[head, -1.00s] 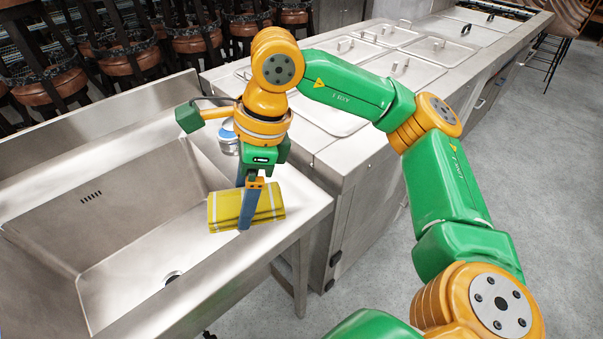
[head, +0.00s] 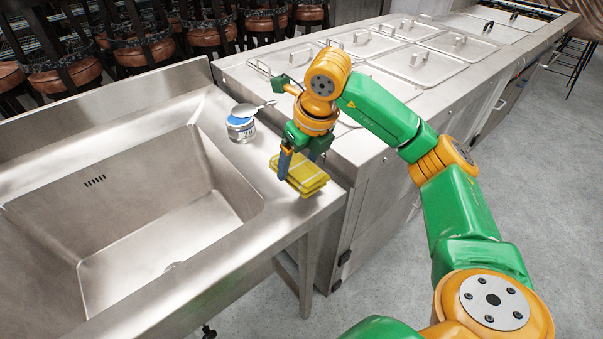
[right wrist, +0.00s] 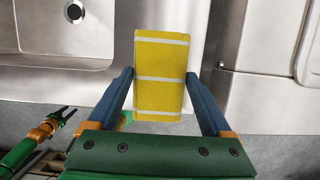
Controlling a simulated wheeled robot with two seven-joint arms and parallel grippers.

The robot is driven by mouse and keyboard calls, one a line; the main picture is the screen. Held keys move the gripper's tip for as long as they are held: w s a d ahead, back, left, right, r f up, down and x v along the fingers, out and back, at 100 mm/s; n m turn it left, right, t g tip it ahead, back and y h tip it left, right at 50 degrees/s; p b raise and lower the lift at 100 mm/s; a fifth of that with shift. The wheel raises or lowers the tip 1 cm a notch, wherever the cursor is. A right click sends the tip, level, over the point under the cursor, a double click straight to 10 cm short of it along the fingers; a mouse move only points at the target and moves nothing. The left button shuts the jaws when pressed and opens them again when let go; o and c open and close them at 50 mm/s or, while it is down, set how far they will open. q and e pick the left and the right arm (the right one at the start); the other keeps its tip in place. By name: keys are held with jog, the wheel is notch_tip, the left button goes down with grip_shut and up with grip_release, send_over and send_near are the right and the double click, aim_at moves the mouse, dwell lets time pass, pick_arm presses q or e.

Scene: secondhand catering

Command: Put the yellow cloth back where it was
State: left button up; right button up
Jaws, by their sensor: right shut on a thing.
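The folded yellow cloth (head: 301,177) with pale stripes is at the strip of steel counter (head: 262,218) right of the sink basin. It also shows in the right wrist view (right wrist: 160,75), between the two blue fingers. My right gripper (head: 292,176) points down and is shut on the cloth. The cloth is low over the counter, close to its right edge; I cannot tell whether its underside touches. My left gripper (right wrist: 68,116) shows small at the left of the right wrist view, empty, its fingers seemingly apart.
The sink basin (head: 150,215) lies left of the cloth. A round tin with a blue and white side (head: 240,130) stands behind the cloth, a grey spoon-like piece (head: 250,108) above it. A steel counter with lidded pans (head: 445,42) adjoins on the right.

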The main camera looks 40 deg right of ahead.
aim_at(301, 174)
jog(key=f, duration=0.4)
jog(key=shift+w+d, duration=0.1)
jog(key=shift+d, duration=0.3)
jog(key=o, duration=1.1)
jog(key=shift+a, duration=0.1)
jog(key=p+v, duration=0.1)
jog(key=v, duration=1)
jog(key=shift+r, duration=0.35)
jog(key=shift+s+r, duration=0.25)
jog(key=shift+f, duration=0.1)
